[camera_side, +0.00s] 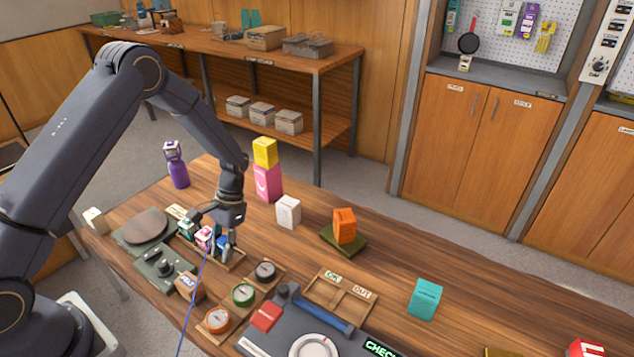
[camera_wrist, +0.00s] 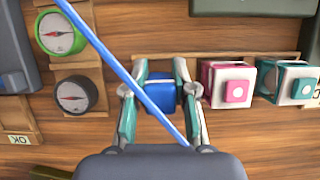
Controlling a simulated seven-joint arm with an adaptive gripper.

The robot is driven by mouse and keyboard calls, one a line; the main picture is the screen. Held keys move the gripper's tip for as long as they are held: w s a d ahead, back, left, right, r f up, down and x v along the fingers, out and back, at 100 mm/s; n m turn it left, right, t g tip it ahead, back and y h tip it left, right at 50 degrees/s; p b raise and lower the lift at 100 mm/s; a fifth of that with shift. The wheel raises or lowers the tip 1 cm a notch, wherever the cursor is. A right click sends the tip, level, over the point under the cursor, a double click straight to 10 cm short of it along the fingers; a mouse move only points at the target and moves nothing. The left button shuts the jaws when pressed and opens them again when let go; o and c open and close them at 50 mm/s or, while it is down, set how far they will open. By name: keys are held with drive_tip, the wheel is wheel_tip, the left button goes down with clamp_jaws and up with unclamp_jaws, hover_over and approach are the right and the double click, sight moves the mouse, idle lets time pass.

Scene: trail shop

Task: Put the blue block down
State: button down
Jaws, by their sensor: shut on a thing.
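The blue block (camera_wrist: 161,94) sits between the two fingers of my gripper (camera_wrist: 161,100) in the wrist view, and the fingers are shut on it. In the side view my gripper (camera_side: 223,240) points down at the right end of a wooden tray (camera_side: 237,262), and the blue block (camera_side: 222,242) shows partly behind a finger. A pink-and-white block (camera_wrist: 228,84) and a teal-and-white block (camera_wrist: 287,82) stand in a row beside it. Whether the blue block touches the tray cannot be told.
A green dial (camera_side: 243,294), a black dial (camera_side: 265,271) and an orange dial (camera_side: 217,319) stand near the tray. A white box (camera_side: 288,211) stands behind it. A blue cord (camera_wrist: 110,60) crosses the wrist view. Bare table (camera_side: 380,262) lies to the right.

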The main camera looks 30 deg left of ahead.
drive_tip(key=shift+f, duration=0.5)
drive_tip(key=shift+f, duration=0.1)
drive_tip(key=c, duration=0.9)
unclamp_jaws()
drive_tip(key=shift+c, duration=0.2)
